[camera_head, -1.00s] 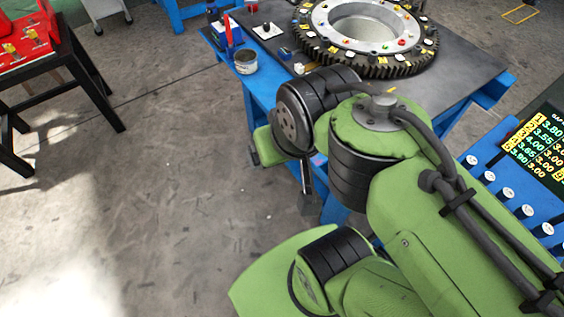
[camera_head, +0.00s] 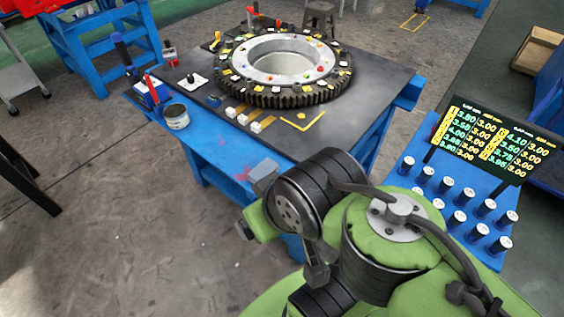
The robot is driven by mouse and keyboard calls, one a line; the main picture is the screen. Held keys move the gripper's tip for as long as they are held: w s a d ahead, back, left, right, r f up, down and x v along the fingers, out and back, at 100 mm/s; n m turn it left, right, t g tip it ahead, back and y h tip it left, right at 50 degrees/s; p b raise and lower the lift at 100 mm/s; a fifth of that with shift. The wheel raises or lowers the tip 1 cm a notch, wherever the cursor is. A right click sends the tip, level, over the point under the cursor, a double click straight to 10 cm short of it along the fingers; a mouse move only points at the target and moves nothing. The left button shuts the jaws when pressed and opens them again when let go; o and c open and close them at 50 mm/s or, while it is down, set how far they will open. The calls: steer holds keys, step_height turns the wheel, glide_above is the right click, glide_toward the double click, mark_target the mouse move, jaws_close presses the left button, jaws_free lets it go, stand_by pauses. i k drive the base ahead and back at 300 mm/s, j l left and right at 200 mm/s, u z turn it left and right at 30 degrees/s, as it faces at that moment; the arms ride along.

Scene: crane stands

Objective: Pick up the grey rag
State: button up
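I cannot make out a grey rag for certain in the head view. My green arm reaches in from the lower right, over the front edge of the blue table (camera_head: 205,148) with a dark top. My gripper (camera_head: 258,218) is at the arm's far end, near that front edge and mostly hidden behind the black wrist joint. A small grey piece (camera_head: 264,178) shows beside it; I cannot tell whether it is part of the gripper or a separate thing. The finger opening is not clear.
A large toothed ring (camera_head: 285,95) lies on the table. A small can (camera_head: 176,117), a blue box (camera_head: 150,94) and small white blocks (camera_head: 243,119) are near the table's left and front edges. A price-like display (camera_head: 480,142) and a blue rack of cylinders (camera_head: 455,200) stand at right.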

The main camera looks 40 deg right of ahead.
mark_target(267, 167)
steer(key=k+l+z, duration=0.1)
steer(key=z, duration=0.45)
steer(key=l+u, duration=0.1)
steer(key=u, duration=0.3)
steer(key=i+l+u, duration=0.1)
steer(key=u, duration=0.3)
steer(key=l+u, duration=0.15)
steer(key=u, duration=0.3)
steer(key=l+u, duration=0.15)
steer(key=u, duration=0.25)
steer(key=l+u, duration=0.15)
steer(key=u, duration=0.25)
steer(key=i, duration=0.05)
